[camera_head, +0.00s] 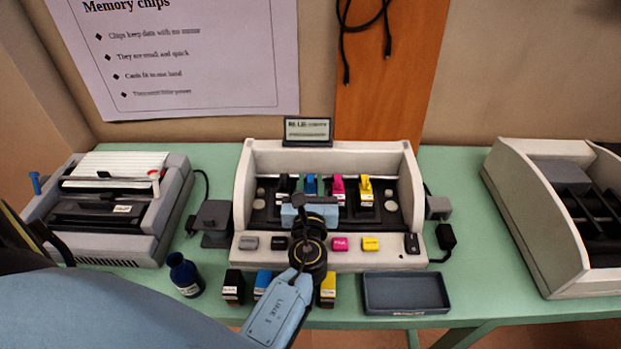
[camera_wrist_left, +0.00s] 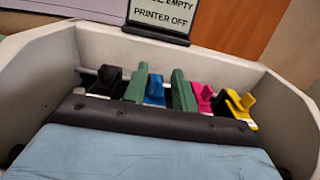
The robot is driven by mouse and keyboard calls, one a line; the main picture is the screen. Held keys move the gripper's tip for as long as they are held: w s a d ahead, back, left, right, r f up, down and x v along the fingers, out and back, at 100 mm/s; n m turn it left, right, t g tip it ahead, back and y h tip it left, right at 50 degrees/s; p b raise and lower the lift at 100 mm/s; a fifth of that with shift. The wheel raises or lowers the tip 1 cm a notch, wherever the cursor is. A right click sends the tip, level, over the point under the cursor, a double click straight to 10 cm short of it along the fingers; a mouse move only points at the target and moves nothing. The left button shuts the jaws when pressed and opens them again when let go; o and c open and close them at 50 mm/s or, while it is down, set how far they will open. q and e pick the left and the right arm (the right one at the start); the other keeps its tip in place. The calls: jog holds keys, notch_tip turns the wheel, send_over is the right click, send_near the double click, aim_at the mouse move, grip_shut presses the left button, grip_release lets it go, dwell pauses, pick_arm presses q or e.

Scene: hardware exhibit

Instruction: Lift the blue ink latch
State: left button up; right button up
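The blue ink latch (camera_head: 310,185) stands in the row of latches inside the open white printer (camera_head: 246,190). In the left wrist view the blue latch (camera_wrist_left: 155,90) is between the two green fingers of my left gripper (camera_wrist_left: 160,86). The fingers are apart, one on each side of it, and a small gap shows on the right. My left gripper (camera_head: 308,209) reaches over the printer's front from above. The black latch (camera_wrist_left: 108,80) is left of the fingers; the magenta (camera_wrist_left: 202,97) and yellow (camera_wrist_left: 240,104) latches are to the right. My right gripper is in neither view.
A sign (camera_head: 307,130) stands behind the printer. Colour buttons line its front, partly hidden by my arm. A dark blue bottle (camera_head: 185,274), small ink boxes and an empty tray (camera_head: 405,293) are in front. Other machines (camera_head: 125,205) stand left and right (camera_head: 545,230).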

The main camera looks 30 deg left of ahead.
pick_arm(q)
jog(key=shift+w+a, duration=0.35)
jog(key=shift+w, duration=0.15)
grip_shut()
